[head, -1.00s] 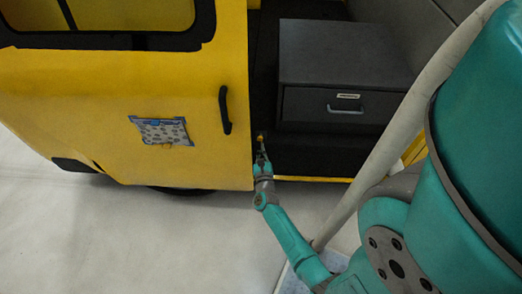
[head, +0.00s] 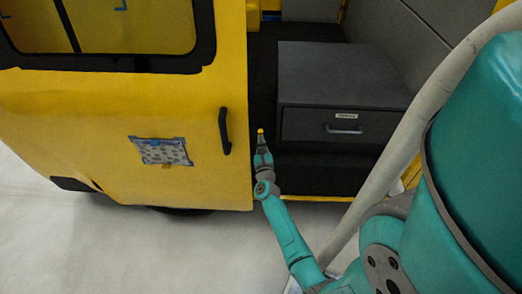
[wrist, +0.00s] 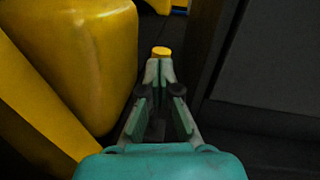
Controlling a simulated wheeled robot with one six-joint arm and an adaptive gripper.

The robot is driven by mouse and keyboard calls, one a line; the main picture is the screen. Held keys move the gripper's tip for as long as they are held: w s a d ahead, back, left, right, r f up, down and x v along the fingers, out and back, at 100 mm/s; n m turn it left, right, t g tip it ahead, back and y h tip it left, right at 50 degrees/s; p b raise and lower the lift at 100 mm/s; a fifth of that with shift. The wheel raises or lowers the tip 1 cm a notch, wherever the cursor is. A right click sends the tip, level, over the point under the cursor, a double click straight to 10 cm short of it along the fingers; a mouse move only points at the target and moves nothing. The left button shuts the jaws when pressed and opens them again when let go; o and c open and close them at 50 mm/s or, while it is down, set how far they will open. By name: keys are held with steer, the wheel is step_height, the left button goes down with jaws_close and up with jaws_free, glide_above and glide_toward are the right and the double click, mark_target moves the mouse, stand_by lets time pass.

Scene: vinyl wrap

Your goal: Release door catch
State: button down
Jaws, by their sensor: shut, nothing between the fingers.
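The yellow van door (head: 110,120) fills the left of the head view, with a black upright handle (head: 224,130) near its right edge. I cannot make out a separate door catch. My gripper (head: 261,138) is shut, in the doorway just right of the door's edge and pointing inward. In the wrist view the yellow door (wrist: 90,60) lies close on the left, with a gap to the fingers.
A dark grey drawer cabinet (head: 345,85) with a handle stands inside the van, right of my gripper. A patterned patch (head: 162,151) is taped to the door. The dark van floor (head: 262,60) runs back between door and cabinet. Pale floor lies outside.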

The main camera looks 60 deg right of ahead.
steer(key=shift+w+d+r, duration=0.2)
steer(key=shift+d, duration=0.25)
steer(key=shift+w+d+r, duration=0.15)
steer(key=shift+w+d, duration=0.05)
steer(key=shift+d, duration=0.25)
steer(key=shift+d+r, duration=0.1)
steer(key=shift+d, duration=0.05)
